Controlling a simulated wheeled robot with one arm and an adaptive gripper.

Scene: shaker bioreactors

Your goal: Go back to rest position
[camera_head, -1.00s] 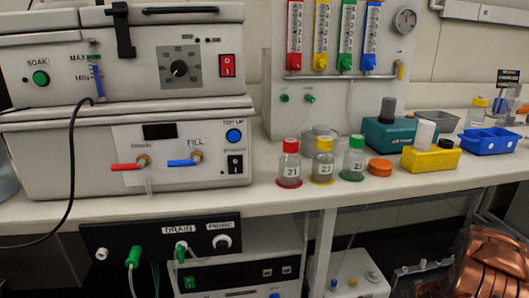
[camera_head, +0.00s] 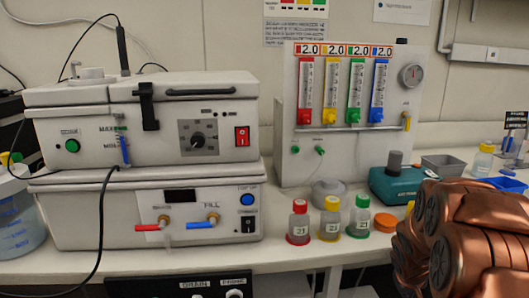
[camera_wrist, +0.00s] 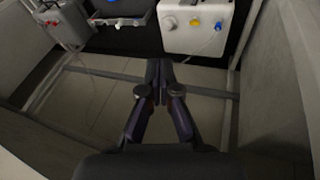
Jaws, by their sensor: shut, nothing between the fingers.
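My gripper (camera_wrist: 158,72) shows in the wrist view with its two fingers together and nothing between them. It points toward the floor area below the bench, apart from any object. In the head view my copper-coloured arm fills the lower right corner and covers part of the bench. The gripper itself is not visible in the head view.
The bench holds a stacked shaker unit (camera_head: 150,118), a flow-meter panel (camera_head: 345,150), and three bottles with red (camera_head: 299,222), yellow (camera_head: 330,219) and green caps (camera_head: 359,216). A white unit (camera_wrist: 197,30) stands ahead of the gripper.

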